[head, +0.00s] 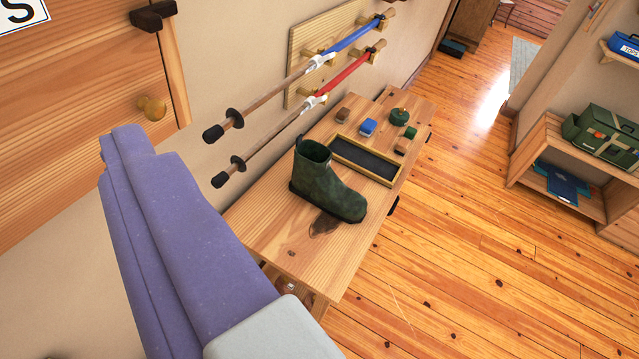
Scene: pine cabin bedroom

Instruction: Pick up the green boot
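The green boot (325,182) is dark green, ankle-high and upright on a wooden bench (290,245) in the middle of the view. Its open top faces up and its toe points to the lower right. A large purple shape with a pale grey block at its lower end fills the lower left; it looks like my gripper (130,142). It is apart from the boot, to its left and nearer the camera. Seams run along it, but I cannot make out whether its fingers are open or shut. Nothing is seen held in it.
A dark tray (385,180) lies just behind the boot, with small brushes and tins, including a blue one (368,127), beyond. Walking poles (290,132) hang on the wall beside the bench. The floor (460,250) at right is clear up to a shelf (538,143) holding a green box (600,135).

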